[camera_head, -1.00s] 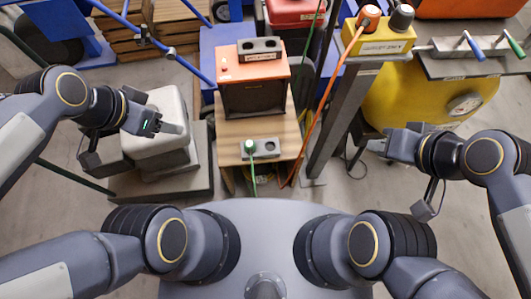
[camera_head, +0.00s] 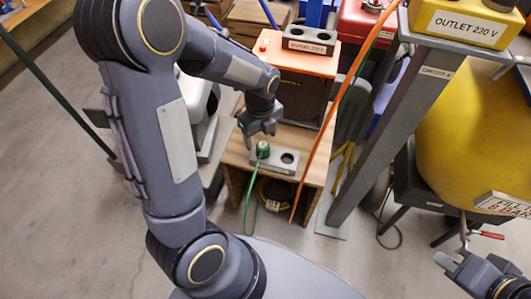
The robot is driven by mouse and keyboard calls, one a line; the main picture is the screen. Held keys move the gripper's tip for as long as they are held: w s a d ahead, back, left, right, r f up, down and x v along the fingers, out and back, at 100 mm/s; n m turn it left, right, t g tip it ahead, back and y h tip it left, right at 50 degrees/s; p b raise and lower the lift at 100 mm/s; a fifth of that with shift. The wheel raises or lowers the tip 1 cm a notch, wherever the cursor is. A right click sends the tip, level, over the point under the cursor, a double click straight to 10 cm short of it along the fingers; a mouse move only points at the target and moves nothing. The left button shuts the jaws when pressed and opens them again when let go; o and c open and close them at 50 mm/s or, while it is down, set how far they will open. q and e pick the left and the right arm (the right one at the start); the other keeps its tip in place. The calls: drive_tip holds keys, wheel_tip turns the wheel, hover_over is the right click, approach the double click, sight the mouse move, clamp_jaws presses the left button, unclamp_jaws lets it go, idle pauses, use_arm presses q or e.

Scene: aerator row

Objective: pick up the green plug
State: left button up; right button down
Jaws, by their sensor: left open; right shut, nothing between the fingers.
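The green plug (camera_head: 263,149) stands upright in the left hole of a grey two-hole socket plate (camera_head: 273,163). A green cable (camera_head: 252,205) hangs from it over the front of the wooden stand. My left gripper (camera_head: 259,134) is open and points down just above and behind the plug. Whether its fingers touch the plug, I cannot tell. My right gripper (camera_head: 446,262) is shut and empty at the lower right, partly cut off by the picture edge.
The wooden stand (camera_head: 314,170) carries an orange-topped box (camera_head: 292,50) behind the plate. An orange cable (camera_head: 338,112) and a grey post (camera_head: 385,140) rise to its right. The yellow tank (camera_head: 480,140) and an "OUTLET 230 V" box (camera_head: 462,22) are at the right.

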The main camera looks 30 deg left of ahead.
sight(263, 144)
use_arm(q)
drive_tip(key=f+b, duration=0.1)
drive_tip(key=f, duration=0.1)
drive_tip(key=f+b, duration=0.1)
drive_tip(key=f, duration=0.1)
drive_tip(key=shift+w+d, duration=0.15)
drive_tip(key=shift+d, duration=0.05)
drive_tip(key=shift+f, duration=0.45)
drive_tip(key=shift+r, duration=0.1)
drive_tip(key=shift+c, duration=0.2)
drive_tip(key=c, duration=1.1)
